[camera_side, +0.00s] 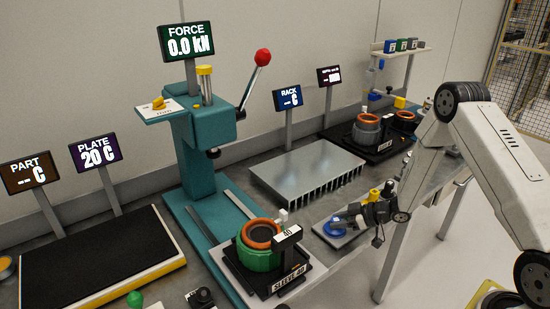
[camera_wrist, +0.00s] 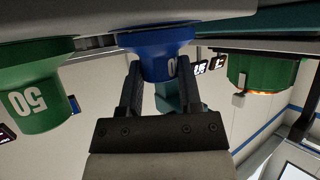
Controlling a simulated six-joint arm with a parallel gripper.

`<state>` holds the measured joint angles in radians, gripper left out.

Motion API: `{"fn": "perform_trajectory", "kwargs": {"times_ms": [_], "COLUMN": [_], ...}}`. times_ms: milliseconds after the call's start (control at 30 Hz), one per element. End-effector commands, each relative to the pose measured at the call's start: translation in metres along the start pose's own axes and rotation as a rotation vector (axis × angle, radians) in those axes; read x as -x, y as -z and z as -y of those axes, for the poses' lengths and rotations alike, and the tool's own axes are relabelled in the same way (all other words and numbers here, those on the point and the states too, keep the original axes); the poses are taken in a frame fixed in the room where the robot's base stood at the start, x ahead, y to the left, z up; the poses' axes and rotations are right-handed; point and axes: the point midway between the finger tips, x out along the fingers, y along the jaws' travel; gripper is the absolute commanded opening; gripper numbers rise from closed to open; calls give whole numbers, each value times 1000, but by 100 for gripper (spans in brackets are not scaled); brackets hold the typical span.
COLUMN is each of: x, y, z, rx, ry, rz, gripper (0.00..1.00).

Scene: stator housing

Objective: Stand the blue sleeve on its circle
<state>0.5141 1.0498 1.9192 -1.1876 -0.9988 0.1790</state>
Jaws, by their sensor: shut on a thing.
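The blue sleeve (camera_side: 333,229) is at the grey plate (camera_side: 322,232) in the middle right of the side view. In the wrist view the blue sleeve (camera_wrist: 157,45) shows a wide flange and a white digit, partly cut off. My gripper (camera_side: 348,221) comes in low from the right; in the wrist view its two dark fingers (camera_wrist: 148,85) are closed on the sleeve's narrower body. I cannot tell whether the sleeve touches the plate. Its circle is not distinguishable.
A green sleeve marked 50 (camera_wrist: 38,95) is beside the blue one in the wrist view. A green housing with an orange ring (camera_side: 258,257) sits in a black fixture marked SLEEVE 40 (camera_side: 290,283). The finned rack (camera_side: 305,168) and teal press (camera_side: 205,150) stand behind.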

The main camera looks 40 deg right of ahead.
Motion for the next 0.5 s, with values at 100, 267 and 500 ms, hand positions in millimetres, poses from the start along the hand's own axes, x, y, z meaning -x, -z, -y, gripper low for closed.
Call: {"fn": "perform_trajectory", "kwargs": {"times_ms": [100, 267, 500], "x": [-1, -1, -1], "y": [-2, -2, -2], "z": [0, 0, 0], "rx": [0, -1, -1], "ry": [0, 0, 0], "rz": [-1, 0, 0], "gripper": [0, 80, 80]}}
